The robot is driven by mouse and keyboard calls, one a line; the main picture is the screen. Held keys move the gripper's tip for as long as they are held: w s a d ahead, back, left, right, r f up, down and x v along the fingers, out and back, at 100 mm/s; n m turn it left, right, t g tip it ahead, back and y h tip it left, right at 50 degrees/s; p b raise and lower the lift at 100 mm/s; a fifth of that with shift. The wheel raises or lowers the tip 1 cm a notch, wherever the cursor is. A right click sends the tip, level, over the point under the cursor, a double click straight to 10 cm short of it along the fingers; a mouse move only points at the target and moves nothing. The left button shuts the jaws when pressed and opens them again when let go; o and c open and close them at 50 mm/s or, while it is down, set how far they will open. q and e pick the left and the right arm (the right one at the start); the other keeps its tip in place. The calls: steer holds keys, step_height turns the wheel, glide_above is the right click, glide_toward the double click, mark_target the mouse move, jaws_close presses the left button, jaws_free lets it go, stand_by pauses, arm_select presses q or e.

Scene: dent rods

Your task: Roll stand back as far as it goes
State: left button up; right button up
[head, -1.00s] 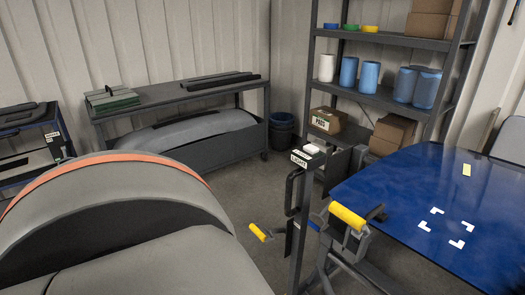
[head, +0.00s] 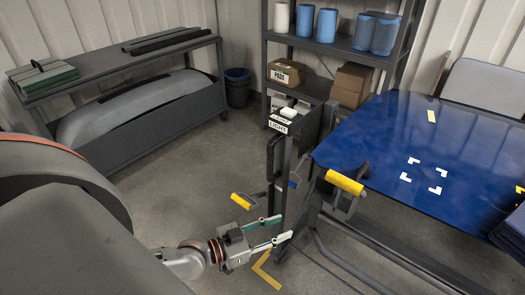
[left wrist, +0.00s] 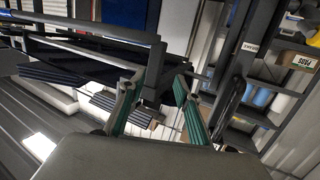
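A dark upright stand with a LIGHT label (head: 279,126) and a black side handle (head: 273,160) stands left of the blue panel (head: 400,150). The label also shows in the left wrist view (left wrist: 250,47). My left gripper (head: 287,226) is low beside the stand's post, its two green-padded fingers spread apart. The fingertips overlap the lower post in the head view; I cannot tell if they touch it. In the left wrist view the fingers (left wrist: 155,95) are open, with nothing clearly held between them. My right gripper is in neither view.
Yellow grips stick out at the panel's frame (head: 345,182) and left of the post (head: 241,201). A yellow floor mark (head: 264,272) lies below my gripper. A shelf rack (head: 340,55) and a dark bin (head: 238,88) stand behind. Open floor lies left of the stand.

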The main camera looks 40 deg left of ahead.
mark_target(270, 156)
arm_select(q)
steer(key=w+a+r+n+t+y+p, duration=0.1)
steer(key=w+a+r, duration=0.35)
steer(key=a, duration=0.25)
steer(key=w+a+r+n+t+y+p, duration=0.1)
steer(key=w+a+r+t, duration=0.15)
steer(key=a+r, duration=0.45)
steer(key=shift+g, duration=0.35)
steer(key=x, duration=0.2)
steer(key=f+x, duration=0.1)
steer(key=x, duration=0.2)
steer(key=a+x, duration=0.1)
steer(key=x, duration=0.2)
steer(key=shift+w+a+f+b, duration=0.1)
steer(key=shift+w+f+b, duration=0.1)
steer(key=shift+b, duration=0.2)
jaws_close()
